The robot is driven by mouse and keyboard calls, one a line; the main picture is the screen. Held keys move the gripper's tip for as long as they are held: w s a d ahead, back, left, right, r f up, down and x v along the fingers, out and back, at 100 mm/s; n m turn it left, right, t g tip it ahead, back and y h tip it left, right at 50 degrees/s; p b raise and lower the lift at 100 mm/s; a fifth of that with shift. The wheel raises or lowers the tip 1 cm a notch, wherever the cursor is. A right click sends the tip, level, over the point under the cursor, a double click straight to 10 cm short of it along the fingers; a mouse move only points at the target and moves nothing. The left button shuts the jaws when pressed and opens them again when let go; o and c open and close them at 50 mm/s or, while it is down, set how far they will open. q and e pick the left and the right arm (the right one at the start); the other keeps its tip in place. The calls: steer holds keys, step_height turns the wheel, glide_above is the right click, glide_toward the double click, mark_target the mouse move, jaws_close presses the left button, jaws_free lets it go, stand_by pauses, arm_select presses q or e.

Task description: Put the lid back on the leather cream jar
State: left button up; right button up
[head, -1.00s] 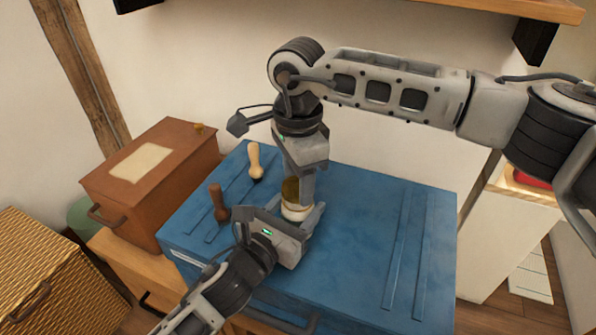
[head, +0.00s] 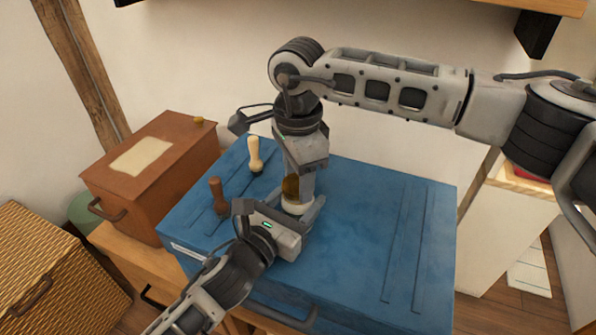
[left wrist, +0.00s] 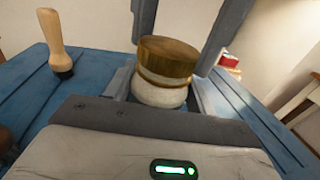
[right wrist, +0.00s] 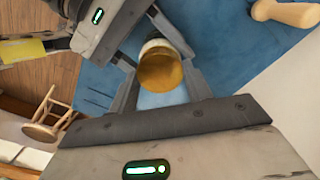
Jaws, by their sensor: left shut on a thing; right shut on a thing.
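The leather cream jar (left wrist: 158,95) is a squat, cream-white jar. It stands upright or nearly so above the blue chest top, between the fingers of my left gripper (head: 302,214), which is shut on it. The gold-brown lid (left wrist: 168,58) is right over the jar's mouth, a little tilted in the left wrist view. My right gripper (head: 299,188) points down from above and is shut on the lid, also seen in the right wrist view (right wrist: 160,73). Lid and jar look in contact or very close; I cannot tell whether the lid is fully seated.
The blue chest top (head: 370,235) is clear to the right. A pale-handled brush (head: 254,153) and a brown-handled tool (head: 217,195) stand to the left of the grippers. A brown box (head: 150,165) is further left, and a wicker basket (head: 50,270) is at lower left.

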steer(key=m, duration=1.7)
steer(key=shift+m, duration=0.4)
steer(key=m, duration=0.4)
steer(key=shift+f+m, duration=0.1)
steer(key=shift+m, duration=0.3)
steer(key=m, duration=0.4)
steer(key=shift+m, duration=0.4)
steer(key=m, duration=1.2)
steer(key=shift+m, duration=0.3)
steer(key=shift+s+a+m, duration=0.1)
steer(key=shift+a+m, duration=0.1)
steer(key=shift+m, duration=0.7)
steer(key=shift+a+m, duration=0.45)
steer(key=shift+m, duration=0.75)
steer(key=shift+d+m, duration=0.45)
steer(key=shift+m, duration=0.25)
